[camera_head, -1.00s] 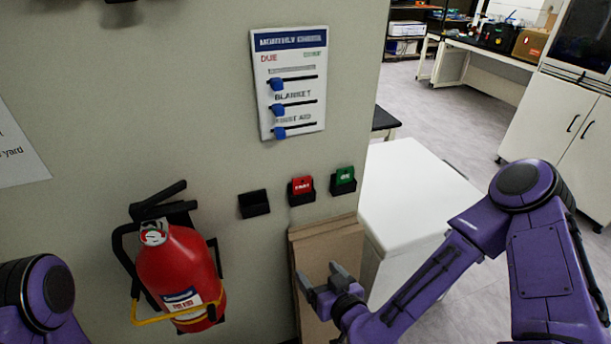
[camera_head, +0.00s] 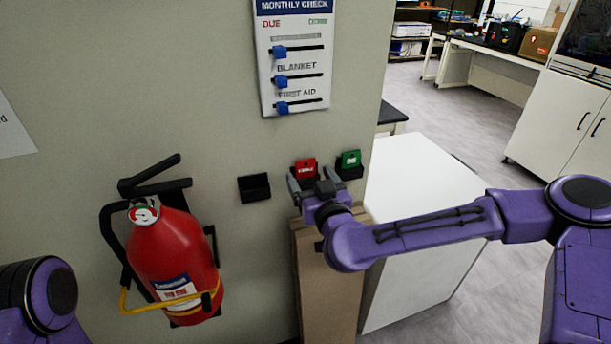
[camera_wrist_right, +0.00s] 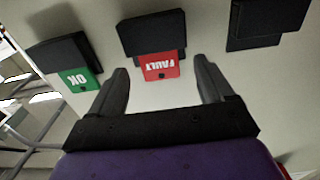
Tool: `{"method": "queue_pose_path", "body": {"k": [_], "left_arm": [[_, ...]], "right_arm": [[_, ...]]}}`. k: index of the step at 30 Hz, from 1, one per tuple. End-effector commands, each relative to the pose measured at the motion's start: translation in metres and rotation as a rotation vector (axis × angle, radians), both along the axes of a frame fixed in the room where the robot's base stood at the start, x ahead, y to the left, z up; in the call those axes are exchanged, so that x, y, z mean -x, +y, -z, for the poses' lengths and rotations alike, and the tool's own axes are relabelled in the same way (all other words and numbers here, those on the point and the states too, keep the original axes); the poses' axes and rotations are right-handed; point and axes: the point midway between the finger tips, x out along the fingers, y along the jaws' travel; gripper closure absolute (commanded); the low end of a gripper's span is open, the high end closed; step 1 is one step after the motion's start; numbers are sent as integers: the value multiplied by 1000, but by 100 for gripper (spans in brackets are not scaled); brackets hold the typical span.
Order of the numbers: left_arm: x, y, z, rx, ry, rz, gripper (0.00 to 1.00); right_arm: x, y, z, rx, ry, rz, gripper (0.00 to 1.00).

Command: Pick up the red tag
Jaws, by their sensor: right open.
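The red tag (camera_head: 306,168) stands in a small black holder on the wall. It also shows in the right wrist view (camera_wrist_right: 161,66), with "FAULT" on it upside down. My right gripper (camera_head: 314,177) is open in front of the wall at the red tag. In the right wrist view its two fingers (camera_wrist_right: 164,80) stand apart on either side of the tag, and I see no contact. The lower part of the holder is partly hidden by the gripper in the head view. Only a purple part of my left arm shows; the left gripper is out of view.
A green tag (camera_head: 350,159) sits in a holder to the right, and an empty black holder (camera_head: 254,188) is to the left. A red fire extinguisher (camera_head: 172,262) hangs at left. A checklist board (camera_head: 292,57) is above. A white cabinet (camera_head: 419,170) stands at right.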

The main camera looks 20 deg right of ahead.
Motion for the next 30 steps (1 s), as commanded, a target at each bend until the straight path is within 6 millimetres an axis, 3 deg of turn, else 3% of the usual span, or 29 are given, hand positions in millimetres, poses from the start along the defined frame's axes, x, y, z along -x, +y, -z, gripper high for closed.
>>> {"method": "queue_pose_path", "body": {"k": [4, 10, 11, 15, 16, 30], "left_arm": [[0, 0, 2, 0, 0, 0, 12], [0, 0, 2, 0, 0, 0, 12], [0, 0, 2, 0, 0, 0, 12], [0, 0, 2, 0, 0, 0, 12], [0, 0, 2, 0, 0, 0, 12], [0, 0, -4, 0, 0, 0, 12]], "right_arm": [[-17, 0, 1, 1, 0, 1, 19], [-18, 0, 1, 1, 0, 0, 19], [-18, 0, 1, 1, 0, 0, 26], [-18, 0, 1, 1, 0, 1, 71], [-18, 0, 1, 1, 0, 1, 78], [-18, 1, -5, 1, 1, -1, 78]]}}
